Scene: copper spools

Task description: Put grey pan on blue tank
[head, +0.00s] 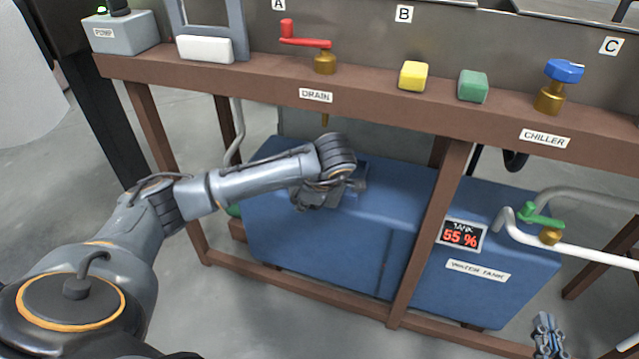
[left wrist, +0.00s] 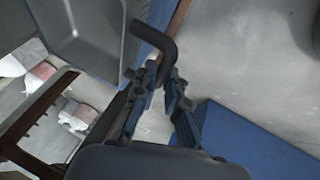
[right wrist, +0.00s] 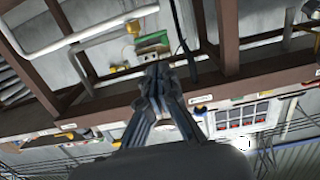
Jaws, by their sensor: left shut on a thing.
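The blue tank (head: 300,235) stands on the floor under the brown bench frame, its lid partly covered by my left arm. My left gripper (head: 325,192) is over the tank's top. In the left wrist view, it (left wrist: 158,78) is shut on the dark bent handle of the grey pan (left wrist: 90,35). In the head view my gripper and arm hide most of the pan, and I cannot tell whether it touches the tank. A blue surface (left wrist: 240,145) shows lower right in the left wrist view. My right gripper (head: 546,325) is low at the right; its fingers look together and empty (right wrist: 160,75).
The brown bench beam (head: 390,100) runs above the tank, with a post (head: 435,225) in front of it. A red drain handle (head: 305,38), yellow block (head: 413,75), green block (head: 473,86) and blue chiller knob (head: 563,72) are along the bench. A white pipe (head: 585,250) with a green valve is right.

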